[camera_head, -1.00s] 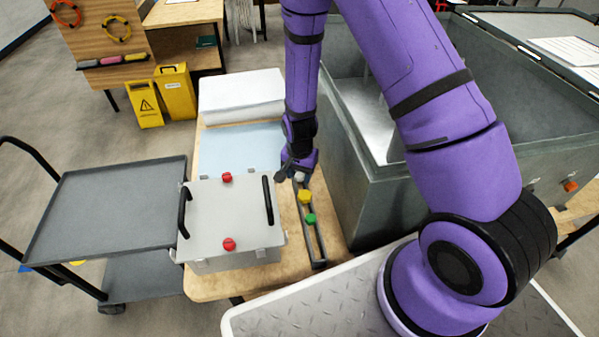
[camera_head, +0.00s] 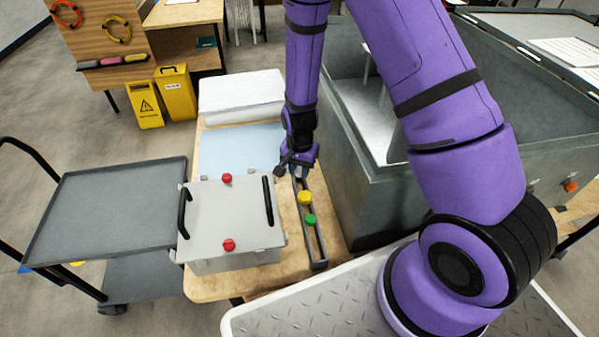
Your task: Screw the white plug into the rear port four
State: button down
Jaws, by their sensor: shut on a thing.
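My gripper (camera_head: 296,170) is above the far end of a narrow dark rack (camera_head: 318,243), with its jaws shut. The white plug is hidden by the gripper here, and no white plug shows standing in the rack. A yellow plug (camera_head: 305,198) and a green plug (camera_head: 310,220) stand in the rack. Left of it sits a light grey box (camera_head: 205,215) with two black handles. A red plug (camera_head: 227,178) is at the lid's far edge and another red plug (camera_head: 229,244) at its near edge. Port four cannot be made out.
A large grey metal tank (camera_head: 375,205) stands close to the right of the rack. A white block (camera_head: 242,92) and a pale blue sheet (camera_head: 238,148) lie behind the box on the wooden table (camera_head: 205,286). A grey cart (camera_head: 105,212) stands left.

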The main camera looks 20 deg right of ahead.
aim_at(300, 171)
jog(key=shift+r, duration=2.35)
